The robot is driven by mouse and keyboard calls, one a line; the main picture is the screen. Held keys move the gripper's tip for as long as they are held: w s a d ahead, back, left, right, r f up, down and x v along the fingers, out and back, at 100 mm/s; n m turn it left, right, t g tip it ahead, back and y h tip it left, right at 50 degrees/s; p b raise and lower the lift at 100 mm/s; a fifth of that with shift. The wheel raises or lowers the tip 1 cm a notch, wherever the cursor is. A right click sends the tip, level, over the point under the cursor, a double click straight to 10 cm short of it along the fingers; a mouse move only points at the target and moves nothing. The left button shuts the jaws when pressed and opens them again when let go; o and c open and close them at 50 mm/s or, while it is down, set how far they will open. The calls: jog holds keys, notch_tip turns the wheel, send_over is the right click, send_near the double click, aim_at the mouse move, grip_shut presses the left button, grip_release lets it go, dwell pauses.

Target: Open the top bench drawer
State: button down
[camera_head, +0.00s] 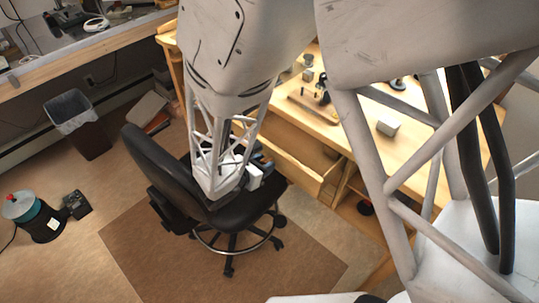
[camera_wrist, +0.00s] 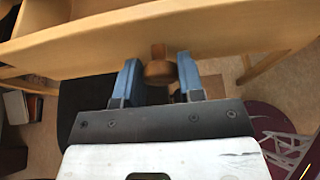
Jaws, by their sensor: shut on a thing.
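The bench drawer (camera_head: 303,172) is pulled out from the wooden workbench (camera_head: 408,150) in the head view, and its pale interior shows from above. In the wrist view its curved-looking wooden front (camera_wrist: 90,48) crosses the upper part of the picture, with part of the drawer's inside behind it. A brown wooden knob (camera_wrist: 160,70) sticks out from that front. My gripper (camera_wrist: 158,66) has its two blue fingers on either side of the knob and is shut on it. In the head view my gripper (camera_head: 262,168) is partly hidden by my wrist.
A black office chair (camera_head: 160,165) stands directly below and left of my gripper, on a brown mat (camera_head: 150,245). Small tools and a grey block (camera_head: 388,128) lie on the bench top. A waste bin (camera_head: 83,125) and a blue-black canister (camera_head: 35,217) stand on the floor at left.

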jog(key=s+a, duration=0.5)
jog(key=shift+s+a, duration=0.2)
jog(key=shift+a, duration=0.1)
dwell(0.4)
jog(key=c, duration=0.8)
grip_release()
jog(key=shift+o, duration=0.2)
jog(key=shift+s+r, duration=0.1)
jog(key=v, duration=0.8)
jog(key=shift+r, duration=0.2)
jog(key=shift+a, duration=0.15)
